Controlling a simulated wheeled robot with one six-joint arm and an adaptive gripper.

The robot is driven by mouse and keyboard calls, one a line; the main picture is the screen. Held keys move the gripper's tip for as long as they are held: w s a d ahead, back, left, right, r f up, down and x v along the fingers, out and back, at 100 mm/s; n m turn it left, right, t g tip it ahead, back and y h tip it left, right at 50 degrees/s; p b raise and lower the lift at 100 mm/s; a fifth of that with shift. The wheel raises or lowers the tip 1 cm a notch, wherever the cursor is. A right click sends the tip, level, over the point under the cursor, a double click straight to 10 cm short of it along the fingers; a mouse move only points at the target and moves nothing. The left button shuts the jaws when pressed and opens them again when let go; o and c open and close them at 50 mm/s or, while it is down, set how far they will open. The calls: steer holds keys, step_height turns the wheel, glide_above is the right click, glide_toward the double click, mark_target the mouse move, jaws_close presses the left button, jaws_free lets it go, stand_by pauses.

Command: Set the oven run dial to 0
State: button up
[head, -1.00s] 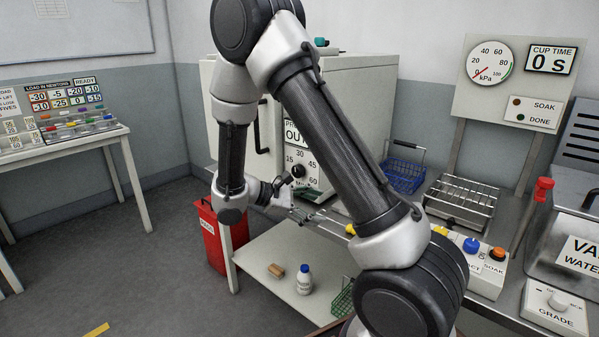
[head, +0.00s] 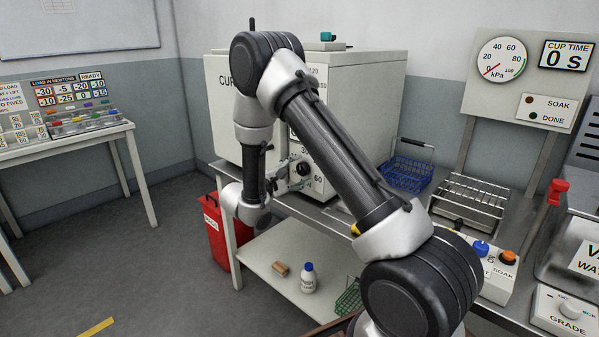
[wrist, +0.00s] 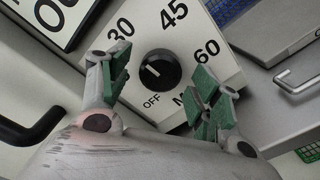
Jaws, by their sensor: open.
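The run dial (wrist: 159,70) is a round black knob with a short white mark on a white panel (wrist: 140,38) of the oven (head: 365,110). In the wrist view the panel shows 30, 45, 60 and OFF; part of the scale is hidden by my fingers. The white mark sits on the knob's left side; its exact reading is unclear. In the head view the dial (head: 303,168) shows beside my arm. My gripper (wrist: 158,76) is open, its green-padded fingers on either side of the dial in the picture. I cannot tell whether they touch it.
A dark oven handle (wrist: 35,125) is at left in the wrist view. A blue basket (head: 405,174) and a wire rack (head: 470,198) stand on the bench to the right. A red bin (head: 214,235) is at lower left. A bottle (head: 308,280) stands on the lower shelf.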

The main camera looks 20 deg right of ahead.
steer(key=shift+w+d, duration=0.2)
steer(key=shift+d, duration=0.3)
steer(key=c, duration=1)
